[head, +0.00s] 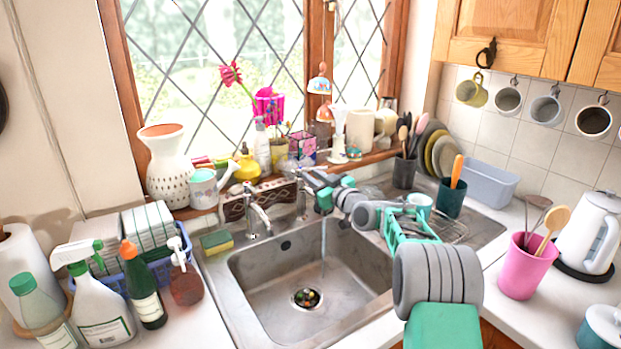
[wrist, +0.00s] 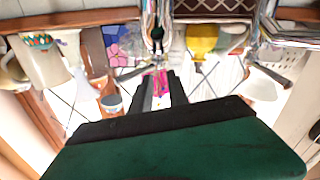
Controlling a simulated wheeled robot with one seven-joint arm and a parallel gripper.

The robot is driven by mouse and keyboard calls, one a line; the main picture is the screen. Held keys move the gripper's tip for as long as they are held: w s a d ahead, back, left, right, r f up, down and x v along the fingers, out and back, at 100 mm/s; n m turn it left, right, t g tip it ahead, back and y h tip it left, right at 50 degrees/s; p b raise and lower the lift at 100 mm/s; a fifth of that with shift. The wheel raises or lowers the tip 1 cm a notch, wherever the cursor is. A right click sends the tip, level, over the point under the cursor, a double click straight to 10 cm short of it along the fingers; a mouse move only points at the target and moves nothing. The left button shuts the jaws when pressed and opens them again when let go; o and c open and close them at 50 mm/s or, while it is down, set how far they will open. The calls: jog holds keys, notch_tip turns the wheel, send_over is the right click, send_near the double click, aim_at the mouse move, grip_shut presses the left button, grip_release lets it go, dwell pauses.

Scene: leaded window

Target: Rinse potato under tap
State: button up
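Two chrome taps stand behind the steel sink (head: 290,280): a left tap (head: 258,217) and a right tap (head: 302,200). A thin stream of water (head: 323,243) falls into the basin below the right tap. My gripper (head: 312,182) is up at the right tap, partly hiding it. In the wrist view, my gripper (wrist: 157,80) has its two dark fingers apart, with a pink thing showing in the background between them. A chrome tap (wrist: 157,25) hangs close above the fingertips there. I see no potato in either view.
The drain (head: 306,298) holds coloured bits. Spray bottles (head: 100,300) and a blue basket (head: 160,268) crowd the left counter. Vases and pots line the sill. A pink utensil pot (head: 525,268) and a white kettle (head: 590,235) stand right. The basin is mostly clear.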

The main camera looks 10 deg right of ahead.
grip_shut()
dwell(1.0)
jog(key=shift+o, duration=1.7)
grip_release()
jog(key=shift+s+d, duration=0.2)
jog(key=shift+s, duration=0.05)
jog(key=b+v, duration=0.2)
jog(key=v, duration=0.5)
jog(key=shift+s, duration=0.15)
